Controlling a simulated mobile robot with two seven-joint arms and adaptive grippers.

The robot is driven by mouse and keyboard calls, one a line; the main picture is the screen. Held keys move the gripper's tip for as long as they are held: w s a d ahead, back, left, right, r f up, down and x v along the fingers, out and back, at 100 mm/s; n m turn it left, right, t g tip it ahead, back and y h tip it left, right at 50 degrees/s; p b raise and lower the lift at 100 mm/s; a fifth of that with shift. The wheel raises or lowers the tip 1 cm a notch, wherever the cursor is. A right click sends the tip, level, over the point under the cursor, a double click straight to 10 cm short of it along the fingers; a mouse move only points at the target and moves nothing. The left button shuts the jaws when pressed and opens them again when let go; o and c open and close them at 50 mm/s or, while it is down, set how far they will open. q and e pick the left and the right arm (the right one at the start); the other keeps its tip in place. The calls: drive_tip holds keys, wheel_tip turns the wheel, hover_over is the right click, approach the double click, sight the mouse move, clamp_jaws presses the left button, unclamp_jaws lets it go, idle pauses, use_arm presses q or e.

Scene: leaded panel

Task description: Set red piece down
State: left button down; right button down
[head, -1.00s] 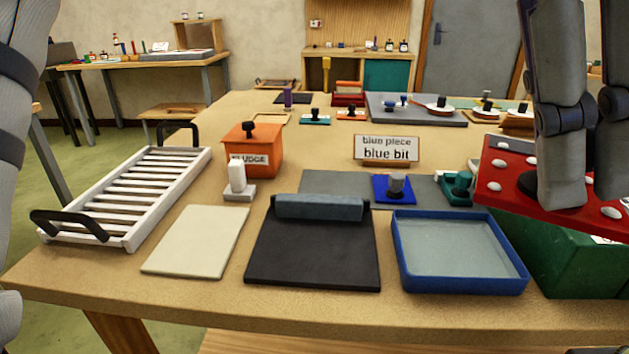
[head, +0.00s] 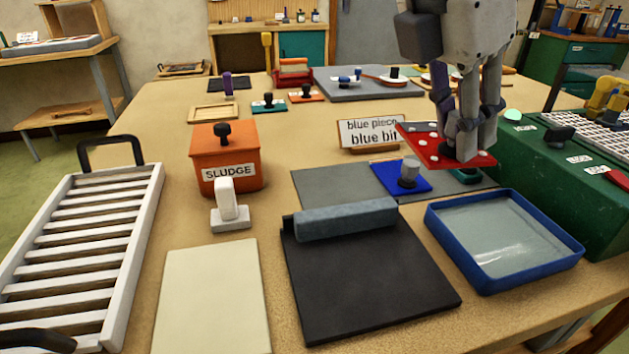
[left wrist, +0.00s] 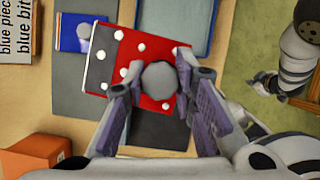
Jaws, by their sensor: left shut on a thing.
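The red piece (head: 424,146), a flat red plate with white dots, hangs over the right back part of the grey mat (head: 325,188). My left gripper (head: 466,150) is shut on it from above. In the left wrist view the fingers (left wrist: 160,82) stand either side of a round grey knob on the red piece (left wrist: 160,50). A blue piece (head: 388,177) with a grey knob lies on the mat, left of and in front of the red piece. A teal-green piece (head: 466,175) is mostly hidden beneath it.
A sign (head: 370,133) reading "blue piece, blue bit" stands behind the mat. A blue-rimmed tray (head: 570,255) and black board with a roller (head: 370,285) are in front. A green box (head: 600,210) borders the right. An orange SLUDGE box (head: 226,160) stands left.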

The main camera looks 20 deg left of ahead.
sight(436, 132)
use_arm(q)
drive_tip(key=shift+n+y, duration=0.3)
drive_tip(key=shift+n, duration=0.4)
drive_tip(key=w, duration=0.1)
drive_tip(key=w+a+f, duration=0.1)
drive_tip(key=w, duration=0.1)
drive_tip(key=w+f, duration=0.1)
drive_tip(key=shift+w+a+f, duration=0.2)
drive_tip(key=shift+w+a, duration=0.05)
drive_tip(key=shift+a, duration=0.1)
drive_tip(key=a+f, duration=0.3)
drive_tip(key=a, duration=0.1)
drive_tip(key=w+a+f, duration=0.1)
drive_tip(key=a+f, duration=0.2)
drive_tip(key=a, duration=0.1)
drive_tip(key=w+a+f+p, duration=0.1)
drive_tip(key=a+f, duration=0.2)
drive_tip(key=a, duration=0.1)
drive_tip(key=shift+w+a, duration=0.15)
drive_tip(key=shift+w, duration=0.05)
drive_tip(key=f, duration=0.3)
drive_tip(key=shift+a, duration=0.3)
drive_tip(key=shift+f, duration=0.3)
drive_tip(key=shift+f, duration=0.2)
drive_tip(key=c, duration=1.3)
unclamp_jaws()
